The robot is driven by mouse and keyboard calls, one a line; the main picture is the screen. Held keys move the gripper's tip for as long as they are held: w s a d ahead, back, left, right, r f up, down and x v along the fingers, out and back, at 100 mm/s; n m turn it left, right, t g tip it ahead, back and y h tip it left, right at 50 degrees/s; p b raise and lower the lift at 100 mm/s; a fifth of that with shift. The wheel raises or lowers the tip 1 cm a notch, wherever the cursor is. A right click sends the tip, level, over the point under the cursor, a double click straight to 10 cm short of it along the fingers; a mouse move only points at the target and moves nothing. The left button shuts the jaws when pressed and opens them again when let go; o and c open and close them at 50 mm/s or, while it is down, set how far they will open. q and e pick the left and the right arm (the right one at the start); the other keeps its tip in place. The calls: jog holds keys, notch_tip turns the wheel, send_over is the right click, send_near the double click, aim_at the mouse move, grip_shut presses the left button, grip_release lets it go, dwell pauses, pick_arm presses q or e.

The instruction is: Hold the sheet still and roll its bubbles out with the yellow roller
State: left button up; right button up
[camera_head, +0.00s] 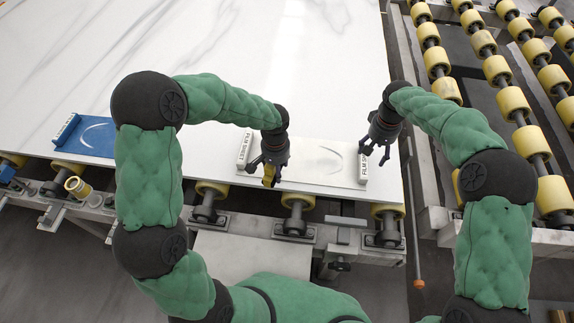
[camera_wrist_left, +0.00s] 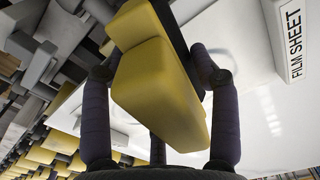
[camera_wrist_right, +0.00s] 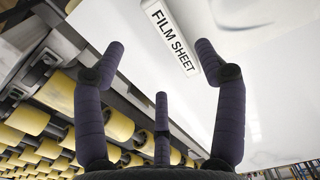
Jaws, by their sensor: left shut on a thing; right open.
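The white film sheet (camera_head: 305,158) lies on the stone slab near its front edge, with a labelled bar (camera_head: 245,150) at its left end and another (camera_head: 364,166) at its right end. A curved mark, perhaps a bubble, shows on it. My left gripper (camera_head: 268,168) is shut on the yellow roller (camera_wrist_left: 160,90), beside the left bar. The fingers partly hide the roller in the head view (camera_head: 269,175). My right gripper (camera_head: 375,155) is open and empty above the right bar, which shows between its fingers in the right wrist view (camera_wrist_right: 172,38).
A blue sheet (camera_head: 97,139) with its own labelled bar lies on the slab (camera_head: 290,60) at the left. A yellow cylinder (camera_head: 76,186) is by the frame below it. Conveyor rollers (camera_head: 500,70) stand at the right. The slab behind the sheet is clear.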

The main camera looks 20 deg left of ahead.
aim_at(366, 169)
pick_arm(q)
jog(key=w+d+r+m, duration=0.6)
jog(key=w+r+m, duration=0.1)
jog(key=w, duration=0.4)
jog(key=shift+w+d+r+m, duration=0.25)
jog(key=shift+d+m, duration=0.15)
jog(key=shift+m, duration=0.2)
pick_arm(e)
notch_tip(366, 169, down, 12)
jog(key=shift+f, duration=0.1)
grip_shut()
dwell(0.8)
